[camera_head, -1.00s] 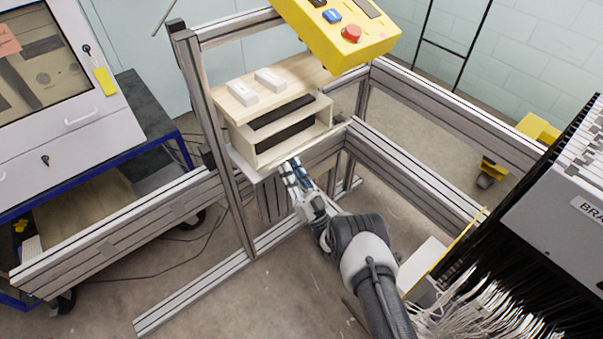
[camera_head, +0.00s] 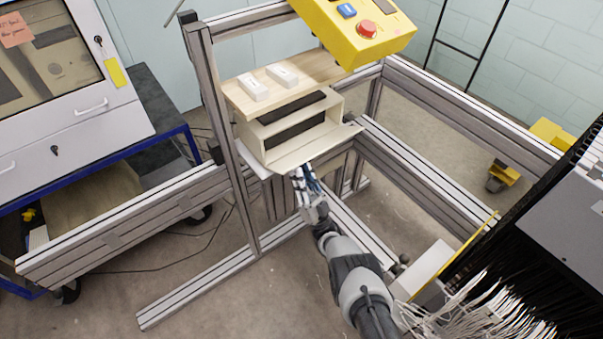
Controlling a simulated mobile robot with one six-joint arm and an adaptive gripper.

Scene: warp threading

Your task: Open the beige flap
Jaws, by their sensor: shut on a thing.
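The beige flap (camera_head: 318,148) is along the lower front of the beige box (camera_head: 338,108), under a wooden shelf. It sticks out forward from the box, tilted outward, and the dark slots behind it are visible. My gripper (camera_head: 303,172) is at the flap's front edge, reaching up from below. Its fingers are shut on the edge; the flap and the steep view partly hide the exact contact. My arm comes in from the lower right.
Aluminium rails (camera_head: 430,170) frame the box on both sides, with a post (camera_head: 225,130) at its left. A yellow control box (camera_head: 358,35) hangs above. Pale threads (camera_head: 450,310) spread at the lower right. The floor in front is mostly clear.

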